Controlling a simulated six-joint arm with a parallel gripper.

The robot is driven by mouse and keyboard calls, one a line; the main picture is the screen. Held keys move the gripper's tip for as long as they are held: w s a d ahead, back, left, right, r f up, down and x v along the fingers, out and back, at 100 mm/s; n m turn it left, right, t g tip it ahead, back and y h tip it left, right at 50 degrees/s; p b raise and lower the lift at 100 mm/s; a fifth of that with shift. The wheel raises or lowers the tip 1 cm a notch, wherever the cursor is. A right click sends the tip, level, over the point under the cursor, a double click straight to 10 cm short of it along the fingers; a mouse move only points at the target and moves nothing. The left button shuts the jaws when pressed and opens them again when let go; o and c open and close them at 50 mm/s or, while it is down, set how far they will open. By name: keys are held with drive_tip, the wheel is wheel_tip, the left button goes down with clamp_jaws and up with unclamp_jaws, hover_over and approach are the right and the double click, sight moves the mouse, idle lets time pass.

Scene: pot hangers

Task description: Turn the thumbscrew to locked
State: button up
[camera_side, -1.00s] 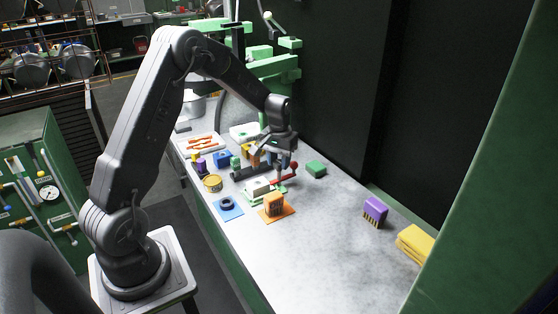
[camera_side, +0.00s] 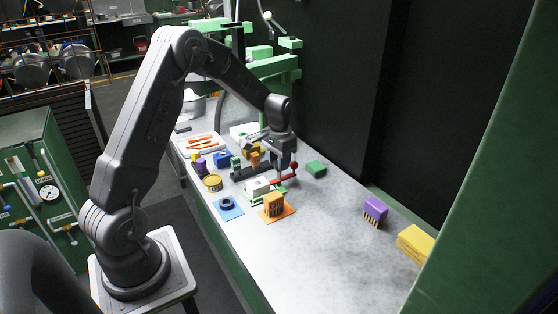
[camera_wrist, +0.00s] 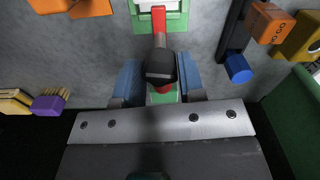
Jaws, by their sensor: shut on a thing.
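My gripper (camera_wrist: 161,82) has its two blue fingers on either side of a black-topped part at the end of a red arm. I take this part to be the thumbscrew (camera_wrist: 160,65). The fingers are shut on it, and they hide its sides. The red arm (camera_wrist: 158,22) runs from the thumbscrew to a green-framed fixture (camera_wrist: 178,24) with a white block. In the side view, my gripper (camera_side: 284,171) points down over the red arm, right beside the fixture (camera_side: 258,187). Lock markings cannot be made out.
A black bar with a blue end (camera_wrist: 238,68) and an orange NO GO block (camera_wrist: 268,22) lie nearby. A green block (camera_side: 316,168) stands to the right. An orange holder (camera_side: 274,205) and blue pad (camera_side: 228,208) are in front.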

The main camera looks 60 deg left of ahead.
drive_tip(key=shift+r, duration=0.1)
drive_tip(key=o, duration=0.9)
drive_tip(key=shift+o, duration=0.2)
wheel_tip(320, 180, up, 14)
drive_tip(key=s+d+r+t, duration=0.1)
drive_tip(key=s+d+r, duration=0.35)
drive_tip(key=d, duration=0.25)
drive_tip(key=s+d+r+t, duration=0.2)
drive_tip(key=s+d+r, duration=0.1)
drive_tip(key=s+d, duration=0.35)
drive_tip(key=s+d+f+t, duration=0.1)
drive_tip(key=s+d, duration=0.3)
drive_tip(key=s, duration=0.2)
drive_tip(key=s+d+f+m+t, duration=0.1)
drive_tip(key=s+d, duration=0.3)
drive_tip(key=s, duration=0.2)
drive_tip(key=shift+s+t, duration=0.3)
